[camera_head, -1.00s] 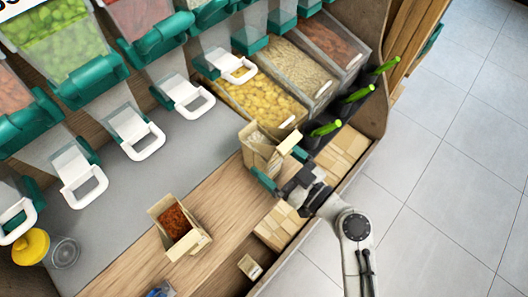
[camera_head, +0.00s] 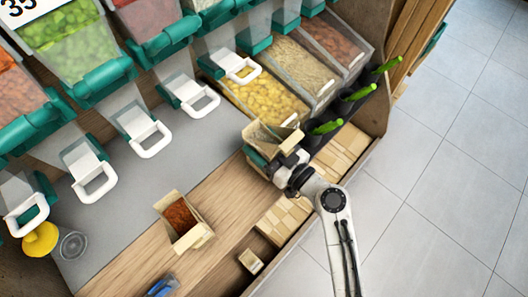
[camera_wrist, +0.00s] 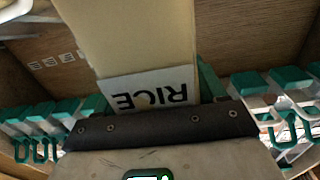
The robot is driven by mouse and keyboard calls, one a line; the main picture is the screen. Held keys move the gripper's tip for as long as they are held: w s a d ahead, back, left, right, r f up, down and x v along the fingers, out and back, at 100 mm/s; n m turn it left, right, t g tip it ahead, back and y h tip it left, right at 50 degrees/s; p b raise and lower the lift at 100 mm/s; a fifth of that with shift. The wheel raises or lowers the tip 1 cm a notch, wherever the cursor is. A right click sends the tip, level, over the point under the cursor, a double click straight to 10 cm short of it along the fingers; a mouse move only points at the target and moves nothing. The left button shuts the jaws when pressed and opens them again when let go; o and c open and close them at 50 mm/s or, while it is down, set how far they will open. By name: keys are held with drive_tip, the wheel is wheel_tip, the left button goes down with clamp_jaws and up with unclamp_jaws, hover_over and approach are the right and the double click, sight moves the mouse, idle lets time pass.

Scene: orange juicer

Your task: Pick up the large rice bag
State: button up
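The large rice bag (camera_head: 263,135) is a tan, open-topped paper bag standing upright at the back edge of the wooden counter. In the wrist view the bag (camera_wrist: 135,35) fills the upper middle, with a white label reading RICE upside down. My gripper (camera_head: 274,152) is at the bag's near side, its teal fingers spread about the bag's width.
A smaller open bag of reddish contents (camera_head: 182,217) stands front left on the counter. Bins of yellow food (camera_head: 262,98) with green-handled scoops (camera_head: 325,128) lie behind. Stacked tan boxes (camera_head: 284,218) fill the low shelf beside my arm. White dispenser handles (camera_head: 150,138) line the left.

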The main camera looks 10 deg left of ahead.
drive_tip(key=shift+r, duration=0.1)
drive_tip(key=c, duration=0.9)
